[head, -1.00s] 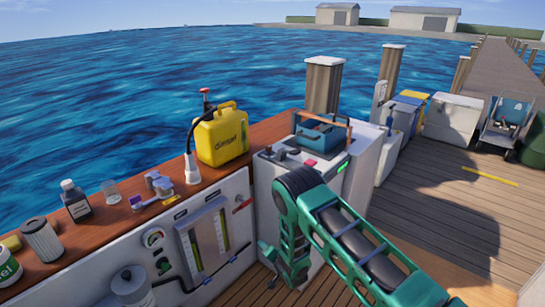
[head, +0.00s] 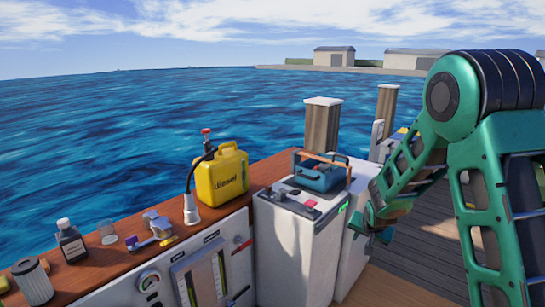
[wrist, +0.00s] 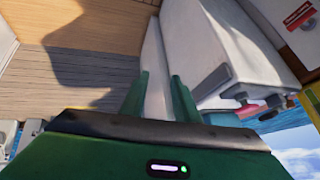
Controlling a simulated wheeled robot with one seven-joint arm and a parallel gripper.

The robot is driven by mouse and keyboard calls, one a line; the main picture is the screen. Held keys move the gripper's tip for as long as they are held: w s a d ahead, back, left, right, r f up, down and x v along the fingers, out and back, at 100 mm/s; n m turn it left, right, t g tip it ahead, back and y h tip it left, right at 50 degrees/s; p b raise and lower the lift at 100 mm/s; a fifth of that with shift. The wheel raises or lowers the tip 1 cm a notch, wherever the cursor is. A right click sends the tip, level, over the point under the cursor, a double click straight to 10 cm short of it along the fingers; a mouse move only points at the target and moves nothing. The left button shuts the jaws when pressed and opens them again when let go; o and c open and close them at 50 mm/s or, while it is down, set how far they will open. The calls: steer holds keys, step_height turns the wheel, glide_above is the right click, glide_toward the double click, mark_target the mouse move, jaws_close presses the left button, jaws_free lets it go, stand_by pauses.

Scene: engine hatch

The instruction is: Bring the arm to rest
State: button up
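My green arm (head: 490,150) is raised and folded at the right of the head view. My gripper (head: 371,228) hangs at the arm's lower end, just right of the white console. In the wrist view, the gripper's two green fingers (wrist: 160,88) stand apart with nothing between them. A pale console side lies beyond the fingers there, and I cannot tell how far off it is.
The white console (head: 290,235) bears a blue toolbox (head: 320,178). A yellow jug (head: 221,176), a dark bottle (head: 70,240), a glass (head: 107,233) and a filter (head: 32,281) stand on the wooden counter (head: 120,262). Deck planks (head: 420,235) lie behind the arm.

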steer(key=s+d+r+g, duration=0.2)
steer(key=s+d+r, duration=0.3)
steer(key=s, duration=0.5)
steer(key=s+d+r+g, duration=0.2)
steer(key=s+d+r, duration=0.4)
steer(key=s, duration=0.4)
steer(key=s+a+r+g+y, duration=0.1)
steer(key=s+r+g, duration=0.2)
steer(key=s, duration=2.3)
steer(key=shift+r+y, duration=0.3)
steer(key=shift+r, duration=0.3)
